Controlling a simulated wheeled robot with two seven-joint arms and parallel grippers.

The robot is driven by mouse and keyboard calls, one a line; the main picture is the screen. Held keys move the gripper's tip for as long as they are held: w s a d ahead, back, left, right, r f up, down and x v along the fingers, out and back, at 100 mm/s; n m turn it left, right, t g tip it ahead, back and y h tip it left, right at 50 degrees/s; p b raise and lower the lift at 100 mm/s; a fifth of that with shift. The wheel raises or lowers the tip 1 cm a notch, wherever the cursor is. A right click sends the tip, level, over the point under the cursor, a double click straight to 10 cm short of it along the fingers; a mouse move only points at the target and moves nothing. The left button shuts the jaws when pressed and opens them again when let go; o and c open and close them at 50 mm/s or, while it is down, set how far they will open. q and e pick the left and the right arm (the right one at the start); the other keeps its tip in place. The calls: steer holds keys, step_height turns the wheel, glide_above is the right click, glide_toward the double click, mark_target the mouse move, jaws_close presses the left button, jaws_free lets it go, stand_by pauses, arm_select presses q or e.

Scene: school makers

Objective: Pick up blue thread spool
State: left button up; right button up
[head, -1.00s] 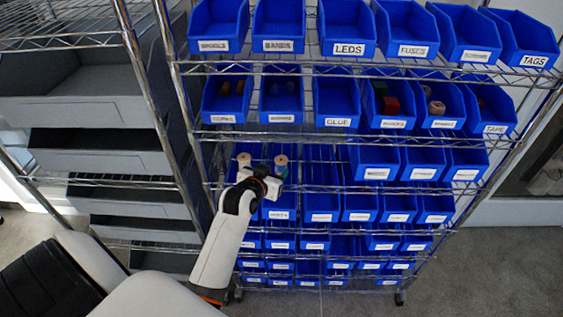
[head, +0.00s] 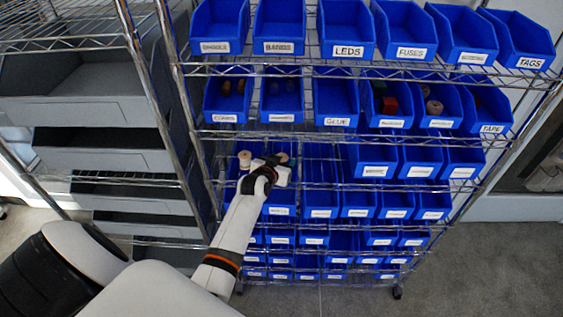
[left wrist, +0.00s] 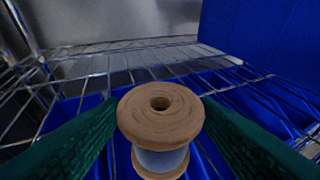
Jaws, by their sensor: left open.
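A thread spool (left wrist: 160,118) with a wooden top flange stands upright in the left wrist view. Its thread, partly hidden under the flange, looks pale grey-blue. My left gripper (head: 272,163) is open, with its green fingers on either side of the spool, apart from it as far as I can tell. In the head view a spool top (head: 282,157) shows just behind the gripper, mostly hidden by it. Another wooden-topped spool (head: 244,158) stands to its left on the same shelf level. My right gripper is not in view.
Blue labelled bins (head: 322,204) fill the wire rack below and to the right. A wire shelf (head: 330,140) with more bins runs above the gripper. A chrome post (head: 187,110) stands at the left, beside grey bins (head: 95,110).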

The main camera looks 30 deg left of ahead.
arm_select(q)
steer(key=shift+c, duration=0.4)
steer(key=c, duration=0.9)
steer(key=shift+o, duration=0.2)
steer(key=shift+r, duration=0.1)
